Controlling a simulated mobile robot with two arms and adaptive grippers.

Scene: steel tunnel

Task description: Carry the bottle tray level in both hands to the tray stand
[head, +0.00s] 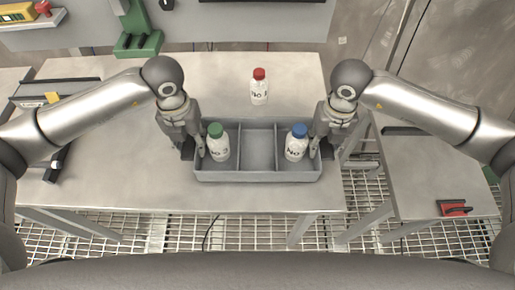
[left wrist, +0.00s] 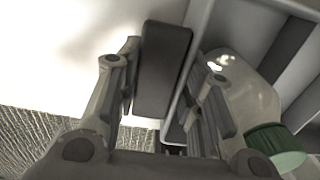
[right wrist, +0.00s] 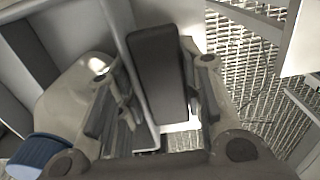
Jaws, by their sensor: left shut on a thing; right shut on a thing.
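The grey bottle tray (head: 258,176) is in the middle of the head view, at the table's front edge; I cannot tell whether it touches the table. It looks level. A green-capped bottle (head: 218,145) stands in its left compartment, a blue-capped bottle (head: 296,144) in its right one; the middle one is empty. My left gripper (head: 194,150) is shut on the tray's left end, around a dark handle (left wrist: 163,75). My right gripper (head: 320,149) is shut on the right end, around another dark handle (right wrist: 158,80). I cannot surely identify the tray stand.
A red-capped bottle (head: 259,88) stands on the table (head: 110,193) behind the tray. A second grey-topped table (head: 425,178) is at right, with a red object (head: 453,208) at its front. A gap over grating lies between them. A green device (head: 138,30) stands at the back.

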